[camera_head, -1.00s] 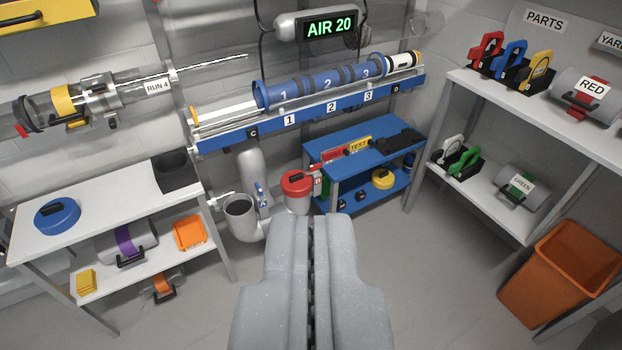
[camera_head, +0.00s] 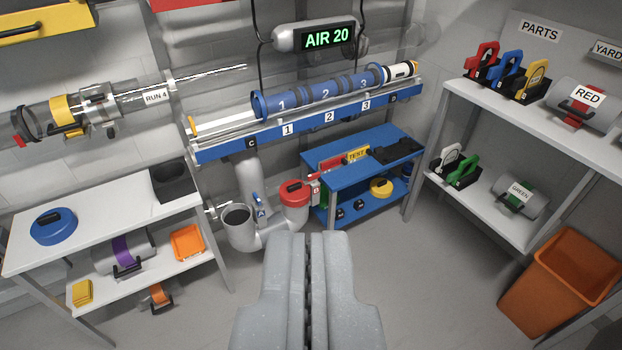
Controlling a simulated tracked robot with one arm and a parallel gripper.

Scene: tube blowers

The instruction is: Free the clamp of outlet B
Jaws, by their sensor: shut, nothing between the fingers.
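Outlet B (camera_head: 293,203) is a grey pipe end under a red cap (camera_head: 294,188) with a dark handle on top.
The blue table (camera_head: 372,150) stands right of outlet B. A white bench (camera_head: 105,220) is at left, a parts shelf (camera_head: 530,120) and orange bin (camera_head: 560,280) at right. The blue tube rail (camera_head: 310,125) hangs above. The floor around my gripper looks clear.

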